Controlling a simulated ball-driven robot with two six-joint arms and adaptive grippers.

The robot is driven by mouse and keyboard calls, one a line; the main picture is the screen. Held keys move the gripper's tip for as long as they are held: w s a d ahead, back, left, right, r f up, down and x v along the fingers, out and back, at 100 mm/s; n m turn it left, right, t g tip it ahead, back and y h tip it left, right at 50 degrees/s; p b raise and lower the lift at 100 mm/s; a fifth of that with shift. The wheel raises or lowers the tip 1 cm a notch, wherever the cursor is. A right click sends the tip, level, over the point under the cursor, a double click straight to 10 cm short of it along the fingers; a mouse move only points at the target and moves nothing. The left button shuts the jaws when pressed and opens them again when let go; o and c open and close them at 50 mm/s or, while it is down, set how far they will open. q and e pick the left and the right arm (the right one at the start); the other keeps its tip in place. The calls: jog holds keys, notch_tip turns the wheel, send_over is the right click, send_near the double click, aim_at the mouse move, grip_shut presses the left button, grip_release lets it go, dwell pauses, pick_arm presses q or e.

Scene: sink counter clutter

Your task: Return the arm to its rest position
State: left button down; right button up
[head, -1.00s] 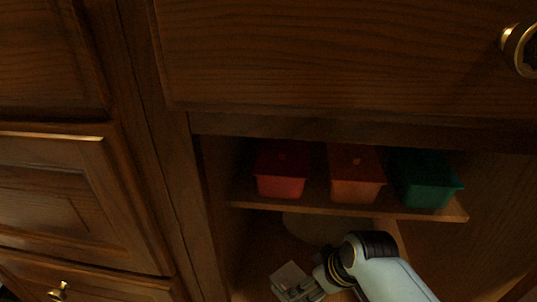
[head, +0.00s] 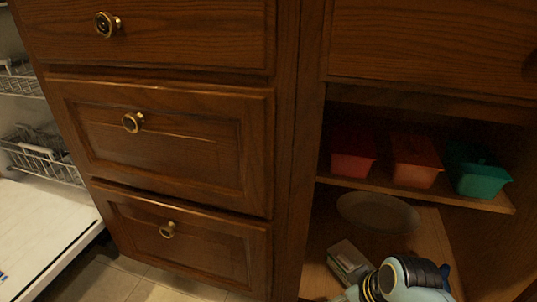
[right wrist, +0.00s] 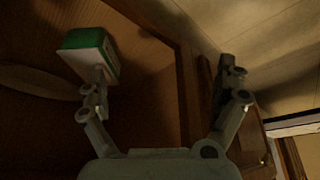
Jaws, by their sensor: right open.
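My right arm (head: 405,281) reaches in at the bottom right of the head view, at the open cabinet. Its fingers are mostly cut off by the lower edge there. In the right wrist view my right gripper (right wrist: 165,80) has its two fingers spread wide, with nothing held between them. A small box stands on the cabinet floor; it looks pale grey in the head view (head: 348,262) and green and white in the right wrist view (right wrist: 91,54). The box is by the left finger in that view; I cannot tell whether they touch. My left gripper is not in view.
A cabinet shelf (head: 330,181) holds a red tub (head: 352,158), an orange tub (head: 415,162) and a green tub (head: 478,177). A round plate-like thing (head: 378,212) lies below. Closed drawers (head: 160,140) are left; an open dishwasher door (head: 45,225) lies farther left.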

pick_arm(q)
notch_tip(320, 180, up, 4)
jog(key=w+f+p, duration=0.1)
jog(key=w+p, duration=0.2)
jog(key=p, duration=0.4)
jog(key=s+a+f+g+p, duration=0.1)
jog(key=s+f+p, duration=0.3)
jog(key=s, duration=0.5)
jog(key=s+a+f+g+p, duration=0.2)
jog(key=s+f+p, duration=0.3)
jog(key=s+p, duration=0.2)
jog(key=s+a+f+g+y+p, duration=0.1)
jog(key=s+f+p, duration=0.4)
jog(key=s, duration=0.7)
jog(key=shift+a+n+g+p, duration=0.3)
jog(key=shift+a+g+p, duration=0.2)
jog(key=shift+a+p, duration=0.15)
pick_arm(e)
jog(key=s+d+r+m+g+h, duration=0.1)
jog(key=s+d, duration=0.4)
jog(key=s, duration=0.9)
jog(key=s+d+r+m+g+h, duration=0.1)
jog(key=s+d, duration=0.4)
jog(key=s, duration=1)
jog(key=s+d+r+m+g+h, duration=0.1)
jog(key=s+d+m, duration=0.2)
jog(key=s, duration=1.1)
jog(key=shift+s+d+r, duration=0.15)
jog(key=shift+d+r, duration=0.25)
jog(key=shift+d, duration=0.55)
